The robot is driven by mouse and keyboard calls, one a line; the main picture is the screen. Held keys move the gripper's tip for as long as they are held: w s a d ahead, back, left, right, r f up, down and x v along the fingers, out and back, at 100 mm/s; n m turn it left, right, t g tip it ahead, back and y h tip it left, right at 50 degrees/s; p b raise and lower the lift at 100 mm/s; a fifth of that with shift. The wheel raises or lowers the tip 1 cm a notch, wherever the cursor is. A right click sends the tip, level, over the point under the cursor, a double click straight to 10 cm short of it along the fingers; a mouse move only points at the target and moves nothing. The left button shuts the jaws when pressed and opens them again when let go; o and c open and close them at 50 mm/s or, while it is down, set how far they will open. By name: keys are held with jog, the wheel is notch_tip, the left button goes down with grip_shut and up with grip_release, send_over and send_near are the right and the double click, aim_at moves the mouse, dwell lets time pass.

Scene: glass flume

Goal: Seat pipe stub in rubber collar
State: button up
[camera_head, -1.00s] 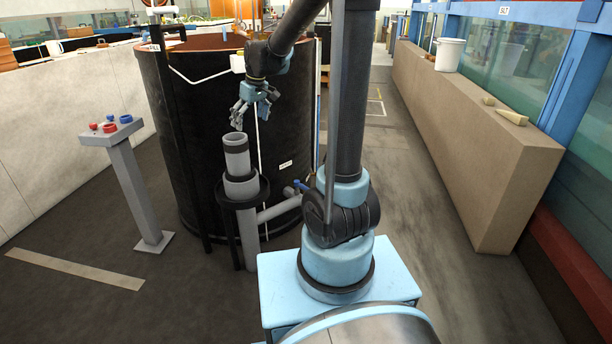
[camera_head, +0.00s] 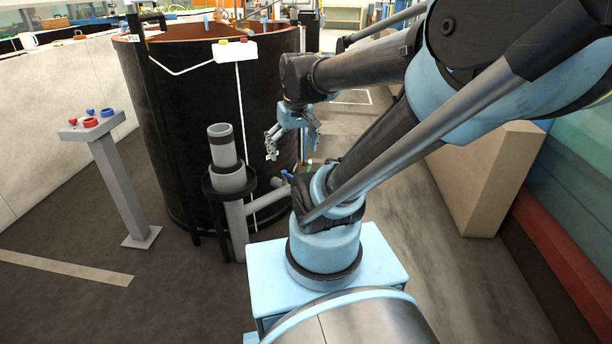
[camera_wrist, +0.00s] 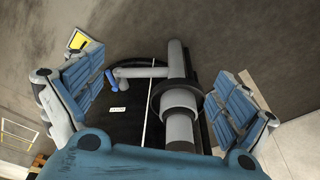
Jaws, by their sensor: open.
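The pipe stub (camera_head: 224,149), a grey cylinder with a dark band near its top, stands in a wider grey sleeve (camera_head: 230,181). It looks in line with the pipe below. The black rubber collar (camera_head: 249,189) surrounds the sleeve's lower part; how deep the stub sits inside is hidden. My gripper (camera_head: 292,146) is open and empty, to the right of the stub and apart from it. In the wrist view, the stub (camera_wrist: 180,128) and collar (camera_wrist: 157,100) show between and beyond the spread fingers of my gripper (camera_wrist: 160,80).
A large black tank (camera_head: 180,100) stands close behind the pipe. A side pipe (camera_head: 268,202) with a blue valve handle runs right from the upright pipe. A grey post (camera_head: 120,190) with red and blue knobs stands left.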

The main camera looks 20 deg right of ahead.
jog(key=s+d+f+m, duration=0.2)
jog(key=s+f, duration=0.3)
jog(key=s, duration=0.2)
jog(key=shift+s+d+f, duration=0.15)
jog(key=shift+d, duration=0.15)
jog(key=shift+d, duration=0.15)
